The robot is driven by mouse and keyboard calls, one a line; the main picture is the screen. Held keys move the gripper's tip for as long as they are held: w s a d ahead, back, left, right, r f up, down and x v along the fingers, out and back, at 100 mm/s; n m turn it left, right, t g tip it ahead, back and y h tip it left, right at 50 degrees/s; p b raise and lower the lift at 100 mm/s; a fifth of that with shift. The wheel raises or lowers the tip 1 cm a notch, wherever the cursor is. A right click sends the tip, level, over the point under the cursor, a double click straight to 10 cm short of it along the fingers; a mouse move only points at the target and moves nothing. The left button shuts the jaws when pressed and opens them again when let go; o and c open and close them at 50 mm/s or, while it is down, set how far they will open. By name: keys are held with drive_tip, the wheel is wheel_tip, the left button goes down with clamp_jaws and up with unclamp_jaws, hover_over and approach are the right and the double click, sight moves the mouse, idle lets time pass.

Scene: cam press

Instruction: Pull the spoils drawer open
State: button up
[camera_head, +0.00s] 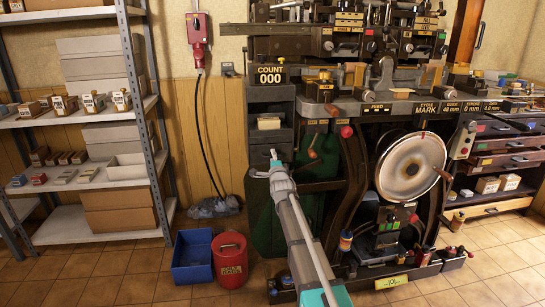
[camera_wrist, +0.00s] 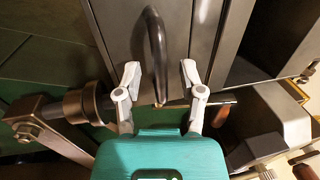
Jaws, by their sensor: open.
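The spoils drawer appears to be the dark grey front (camera_wrist: 125,25) that fills the upper middle of the wrist view. It carries a dark curved bar handle (camera_wrist: 157,45). My gripper (camera_wrist: 160,72) is open, with one pale finger on each side of the handle's lower part. A gap shows between each finger and the bar. In the head view my gripper (camera_head: 275,162) is at the lower front of the dark column under the COUNT display (camera_head: 269,75). My gripper partly hides the drawer there, and I cannot make out its edges.
A red can (camera_head: 230,260) and a blue bin (camera_head: 192,257) stand on the floor left of my arm. The press's large wheel (camera_head: 410,167) is to the right. In the wrist view a rod with a bronze collar (camera_wrist: 80,105) lies close to my left finger.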

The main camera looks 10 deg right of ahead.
drive_tip(key=shift+w, duration=0.3)
drive_tip(key=shift+r, duration=0.1)
clamp_jaws()
drive_tip(key=shift+a, duration=0.1)
